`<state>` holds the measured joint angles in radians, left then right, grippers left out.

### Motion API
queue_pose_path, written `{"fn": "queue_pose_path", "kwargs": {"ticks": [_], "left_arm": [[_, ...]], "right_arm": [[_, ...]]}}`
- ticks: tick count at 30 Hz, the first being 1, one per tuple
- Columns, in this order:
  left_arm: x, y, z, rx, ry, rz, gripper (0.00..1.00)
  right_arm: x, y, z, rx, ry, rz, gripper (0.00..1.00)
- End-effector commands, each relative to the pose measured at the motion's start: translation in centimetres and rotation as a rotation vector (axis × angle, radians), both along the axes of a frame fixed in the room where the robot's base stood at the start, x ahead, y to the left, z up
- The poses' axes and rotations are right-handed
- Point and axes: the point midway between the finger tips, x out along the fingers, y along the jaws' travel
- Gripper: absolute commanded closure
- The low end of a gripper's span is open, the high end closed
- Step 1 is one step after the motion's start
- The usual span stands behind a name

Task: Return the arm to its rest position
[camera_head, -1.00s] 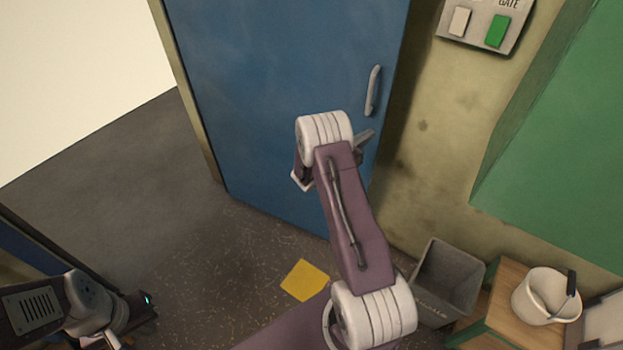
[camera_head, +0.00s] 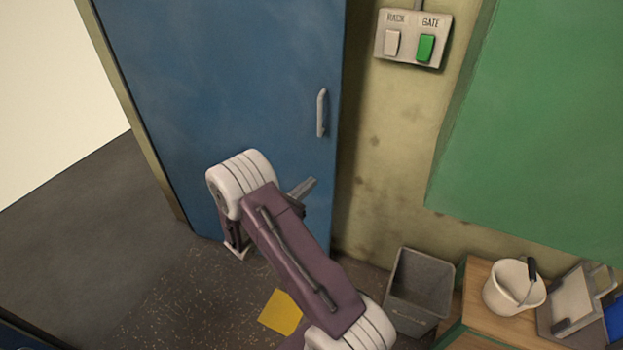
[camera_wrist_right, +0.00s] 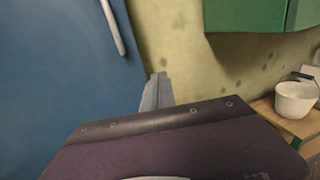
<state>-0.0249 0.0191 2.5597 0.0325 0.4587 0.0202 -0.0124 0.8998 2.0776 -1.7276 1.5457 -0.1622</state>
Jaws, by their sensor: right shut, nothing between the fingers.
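My right arm, purple with white joints, reaches up from the bottom in the head view. Its gripper (camera_head: 303,189) is shut and empty, in front of the lower part of the blue door (camera_head: 225,90). In the right wrist view the grey gripper fingers (camera_wrist_right: 156,92) are together, with the door (camera_wrist_right: 60,70) on the left and the yellowish wall on the right. Much of the gripper is hidden behind my own arm link. My left gripper is not in view now.
The door has a grey handle (camera_head: 321,113). A switch box (camera_head: 413,38) with RACK and GATE buttons is on the wall beside a green cabinet (camera_head: 540,130). A grey bin (camera_head: 420,287), a wooden bench (camera_head: 478,280) and a white bucket (camera_head: 512,288) stand lower right. A yellow patch (camera_head: 281,311) is on the floor.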

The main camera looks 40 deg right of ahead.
Motion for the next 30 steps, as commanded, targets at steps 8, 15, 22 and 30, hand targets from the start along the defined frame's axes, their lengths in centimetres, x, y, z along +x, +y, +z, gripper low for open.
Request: {"fn": "queue_pose_path", "kwargs": {"ticks": [8, 15, 22, 30], "left_arm": [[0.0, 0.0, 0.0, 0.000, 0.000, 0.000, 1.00], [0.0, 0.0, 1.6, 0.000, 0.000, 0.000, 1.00], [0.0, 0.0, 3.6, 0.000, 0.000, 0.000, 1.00], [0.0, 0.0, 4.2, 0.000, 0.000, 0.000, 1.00]], "right_arm": [[0.0, 0.0, 0.0, 0.000, 0.000, -0.001, 1.00], [0.3, 0.1, 7.0, 0.004, -0.137, -0.010, 1.00], [-13.3, 3.3, 7.3, 0.483, -0.416, -0.481, 1.00], [-17.4, 20.5, -1.0, 1.245, -0.935, -1.117, 1.00]]}}
